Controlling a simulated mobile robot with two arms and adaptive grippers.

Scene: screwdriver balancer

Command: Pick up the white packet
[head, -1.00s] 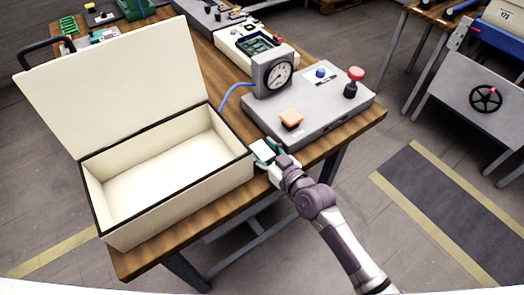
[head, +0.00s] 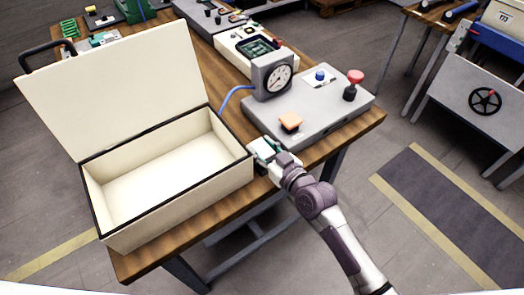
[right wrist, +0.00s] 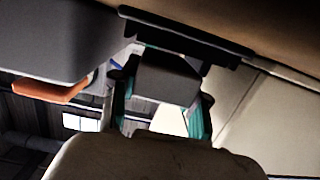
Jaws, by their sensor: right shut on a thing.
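My right gripper (head: 267,148) is at the table edge, in the narrow space between the open cream box and the grey gauge unit. Its teal-padded fingers are shut on the packet. In the right wrist view the packet (right wrist: 168,80) sits between the two fingertips and looks grey in shade. In the head view the fingers hide most of it. I cannot tell whether it still touches the table. My left gripper is not in view.
The cream box (head: 165,212) stands close on the left with its lid up. The grey unit (head: 318,122), with a gauge, an orange button and a red knob, is close on the right. A strip of bare wood (head: 180,235) shows in front of the box.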

